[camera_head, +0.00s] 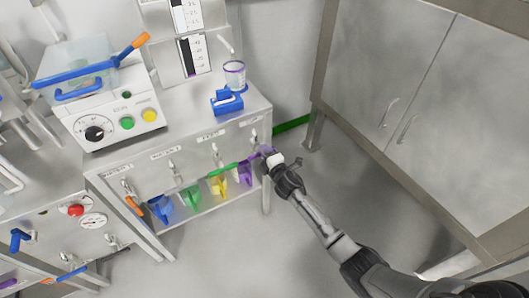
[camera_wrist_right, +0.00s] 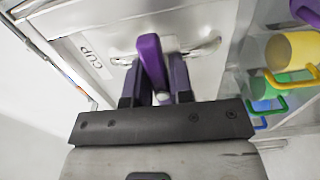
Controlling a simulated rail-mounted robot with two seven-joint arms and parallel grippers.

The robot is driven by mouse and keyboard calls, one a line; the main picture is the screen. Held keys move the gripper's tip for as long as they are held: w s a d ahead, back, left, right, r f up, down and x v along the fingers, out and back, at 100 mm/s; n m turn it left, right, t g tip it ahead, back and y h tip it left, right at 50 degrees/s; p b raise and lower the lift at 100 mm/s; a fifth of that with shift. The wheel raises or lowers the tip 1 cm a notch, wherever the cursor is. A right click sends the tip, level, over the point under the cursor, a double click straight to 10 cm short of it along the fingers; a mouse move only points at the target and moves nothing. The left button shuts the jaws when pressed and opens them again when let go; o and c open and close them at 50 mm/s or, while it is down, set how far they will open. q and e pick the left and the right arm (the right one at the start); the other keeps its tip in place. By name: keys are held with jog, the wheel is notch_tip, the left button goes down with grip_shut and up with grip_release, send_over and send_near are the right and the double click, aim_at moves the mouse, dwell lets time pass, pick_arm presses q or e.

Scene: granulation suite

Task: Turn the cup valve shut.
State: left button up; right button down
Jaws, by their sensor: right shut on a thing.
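The cup valve's purple handle (camera_wrist_right: 151,62) stands between the fingers of my right gripper (camera_wrist_right: 156,88) in the wrist view, below the white fitting on the grey panel marked CUP. The right gripper is shut on this handle. In the head view my right gripper (camera_head: 270,157) is at the rightmost tap of the bench front, and only a little purple shows at its tips. The gripper hides most of the handle there, so its exact angle is hard to tell. My left gripper is not in view.
Blue (camera_head: 160,207), green (camera_head: 191,197), yellow (camera_head: 217,185) and purple (camera_head: 245,174) jugs stand below the taps. A green lever (camera_head: 229,167) lies just left of my gripper. A purple-rimmed clear cup (camera_head: 235,75) and a blue object (camera_head: 227,103) sit on top. Floor right is clear.

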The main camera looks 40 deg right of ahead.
jog(key=c, duration=1.2)
grip_release()
jog(key=shift+o, duration=0.6)
jog(key=shift+s+a, duration=0.1)
jog(key=shift+s, duration=0.15)
jog(key=s+a+p, duration=0.2)
jog(key=s+p, duration=0.2)
jog(key=s, duration=0.9)
jog(key=shift+a, duration=0.3)
